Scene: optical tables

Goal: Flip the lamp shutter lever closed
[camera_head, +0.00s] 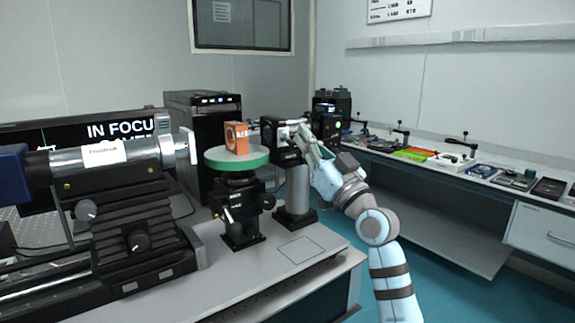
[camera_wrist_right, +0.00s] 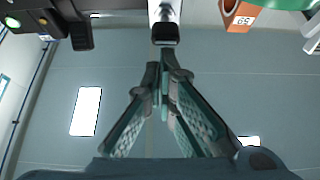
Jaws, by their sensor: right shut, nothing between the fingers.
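The lamp is a black box (camera_head: 270,131) with a pale front, on a thick grey post behind the green round stage. My right gripper (camera_head: 303,134) is at the lamp's right side, its fingers shut and empty. In the right wrist view, the closed fingertips (camera_wrist_right: 164,58) point at a silver bar with a black end (camera_wrist_right: 165,33), which may be the shutter lever. The tips look very close to it; I cannot tell whether they touch. In the head view, my gripper hides part of the lamp, and the lever cannot be made out. My left gripper is not in view.
An orange block (camera_head: 236,138) stands on the green stage (camera_head: 228,162), left of the lamp. A silver tube instrument (camera_head: 105,153) fills the left of the table. A marked square (camera_head: 301,250) on the front tabletop is clear. A side bench (camera_head: 440,172) with small parts is at right.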

